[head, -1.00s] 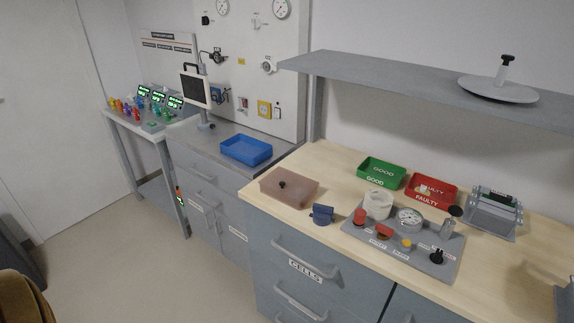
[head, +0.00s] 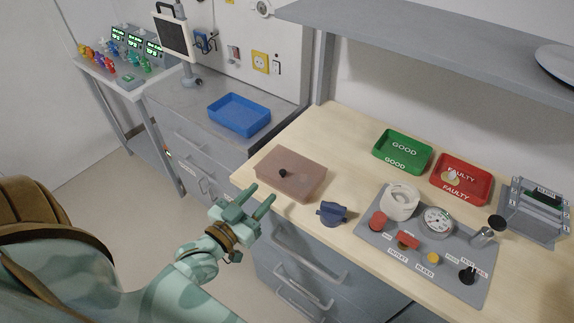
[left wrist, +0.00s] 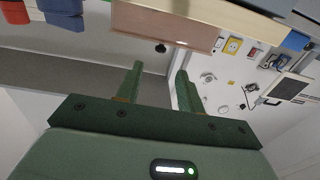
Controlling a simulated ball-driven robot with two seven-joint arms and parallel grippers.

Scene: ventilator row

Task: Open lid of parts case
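The parts case (head: 300,184) is a low, see-through brownish box on the left end of the wooden bench. Its lid is on, with a round black knob (head: 283,174) on top. The case also shows in the left wrist view (left wrist: 165,28), upside down at the top. My left gripper (head: 262,200) is in front of the bench edge, close to the case but apart from it. Its two green fingers are spread, with nothing between them, as the left wrist view (left wrist: 157,80) also shows. My right gripper is not in view.
A blue valve-like part (head: 332,213) lies right of the case. A grey panel (head: 385,245) with gauge and knobs, a green GOOD tray (head: 378,154) and a red FAULTY tray (head: 437,189) are further right. A grey shelf (head: 440,40) overhangs the bench. A blue tray (head: 240,128) sits on the left cabinet.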

